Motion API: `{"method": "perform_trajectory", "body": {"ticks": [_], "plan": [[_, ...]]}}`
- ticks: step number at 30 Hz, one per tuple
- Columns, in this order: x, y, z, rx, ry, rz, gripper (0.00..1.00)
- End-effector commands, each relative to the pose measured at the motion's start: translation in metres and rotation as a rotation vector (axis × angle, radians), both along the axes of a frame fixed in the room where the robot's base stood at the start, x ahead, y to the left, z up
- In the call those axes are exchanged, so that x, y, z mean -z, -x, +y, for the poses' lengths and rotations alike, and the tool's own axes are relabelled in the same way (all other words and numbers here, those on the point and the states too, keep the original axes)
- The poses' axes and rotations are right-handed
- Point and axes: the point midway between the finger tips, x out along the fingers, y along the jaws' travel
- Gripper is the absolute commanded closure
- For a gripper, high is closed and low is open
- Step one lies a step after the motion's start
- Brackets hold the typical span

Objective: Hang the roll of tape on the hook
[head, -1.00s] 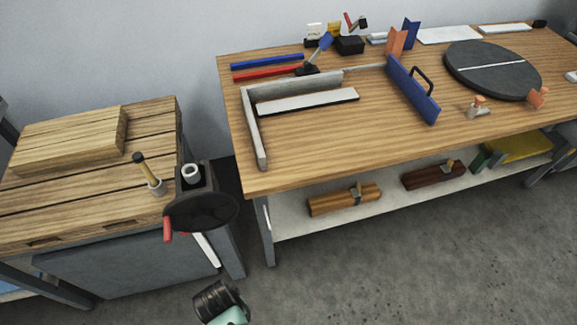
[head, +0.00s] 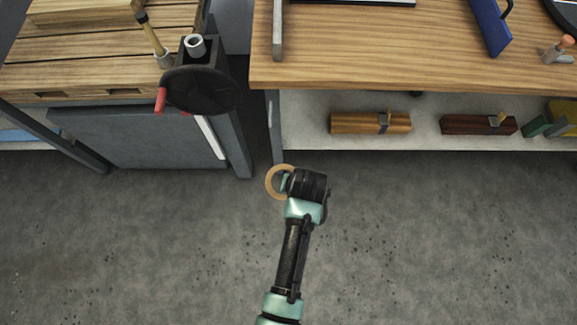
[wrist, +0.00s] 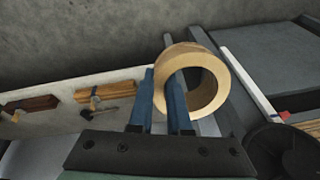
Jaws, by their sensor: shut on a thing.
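The roll of tape (head: 269,183) is a tan ring held out at the left of my gripper (head: 287,182), above the floor in front of the bench leg. In the wrist view the roll (wrist: 200,52) sits at the fingertips of my gripper (wrist: 164,85). One blue finger passes inside the ring and the other is outside it, so the jaws are shut on the roll's wall. The roll hangs from nothing else. I cannot clearly make out the hook in either view; the roll and fingers hide part of the bench leg behind them.
The wooden workbench (head: 420,62) has a lower shelf (head: 310,140) with wooden planes on it. A slatted wooden table (head: 60,75) with a dark handwheel (head: 205,92) stands to the left. A narrow gap separates them. The floor in front is clear.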

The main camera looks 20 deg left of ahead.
Motion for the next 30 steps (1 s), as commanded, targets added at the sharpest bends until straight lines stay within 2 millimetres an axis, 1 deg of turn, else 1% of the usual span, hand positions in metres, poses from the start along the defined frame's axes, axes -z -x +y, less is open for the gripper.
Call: {"method": "perform_trajectory", "body": {"ticks": [1, 6, 11, 15, 21, 25, 30], "plan": [[0.023, -0.005, 0.009, -0.003, -0.029, -0.060, 1.00], [0.033, -0.024, 0.030, 0.009, -0.136, -0.291, 1.00], [0.035, -0.036, 0.046, 0.030, -0.241, -0.529, 1.00], [0.030, -0.041, 0.055, 0.055, -0.323, -0.735, 1.00], [0.015, -0.040, 0.057, 0.094, -0.404, -0.987, 1.00], [0.002, -0.035, 0.053, 0.117, -0.430, -1.099, 1.00], [-0.011, -0.029, 0.050, 0.134, -0.447, -1.174, 1.00]]}}
